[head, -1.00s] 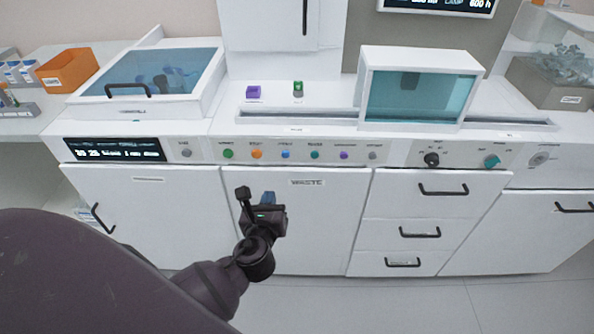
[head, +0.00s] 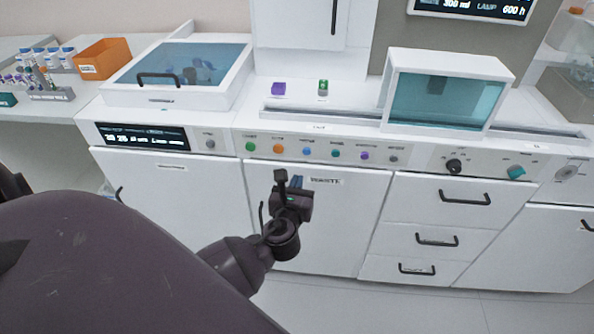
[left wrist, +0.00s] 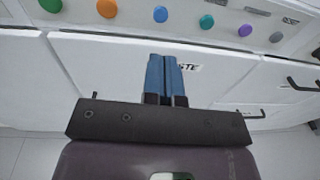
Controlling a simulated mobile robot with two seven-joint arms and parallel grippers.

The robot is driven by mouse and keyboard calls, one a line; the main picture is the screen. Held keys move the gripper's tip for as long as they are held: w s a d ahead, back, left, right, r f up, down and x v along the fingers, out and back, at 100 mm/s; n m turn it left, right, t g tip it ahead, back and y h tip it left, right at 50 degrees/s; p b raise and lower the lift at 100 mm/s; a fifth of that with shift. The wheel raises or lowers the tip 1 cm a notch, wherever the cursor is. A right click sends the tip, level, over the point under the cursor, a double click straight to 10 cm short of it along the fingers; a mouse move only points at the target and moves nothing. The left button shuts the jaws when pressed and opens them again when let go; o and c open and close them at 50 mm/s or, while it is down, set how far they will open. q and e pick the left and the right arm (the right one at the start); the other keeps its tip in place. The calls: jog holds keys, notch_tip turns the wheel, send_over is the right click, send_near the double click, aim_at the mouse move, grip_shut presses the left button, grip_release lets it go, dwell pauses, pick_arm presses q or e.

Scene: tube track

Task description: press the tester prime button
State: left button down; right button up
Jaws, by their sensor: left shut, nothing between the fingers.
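A row of round buttons runs along the white front panel (head: 222,144): green (head: 250,146), orange (head: 278,148), blue (head: 306,150), teal (head: 336,153), purple (head: 365,155) and grey (head: 394,158). Their small labels are too blurred to tell which is prime. My left gripper (head: 296,182) is shut and empty, below the orange and blue buttons, in front of the waste door (head: 335,230). In the left wrist view its blue fingers (left wrist: 166,76) lie together, pointing toward the panel, apart from the blue button (left wrist: 160,14). My right gripper is not in view.
A display and a grey button (head: 209,144) sit left of the row; a black knob (head: 453,166) and a teal knob (head: 516,172) sit right. Drawer handles (head: 465,197) stick out below. A purple block (head: 278,89) and a green-topped item (head: 323,87) stand on the counter.

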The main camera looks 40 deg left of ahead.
aim_at(306, 152)
pick_arm(q)
jog(key=b+x, duration=0.1)
jog(key=x, duration=0.9)
jog(key=shift+f, duration=0.15)
jog(key=shift+w+a, duration=0.2)
jog(key=shift+w, duration=0.05)
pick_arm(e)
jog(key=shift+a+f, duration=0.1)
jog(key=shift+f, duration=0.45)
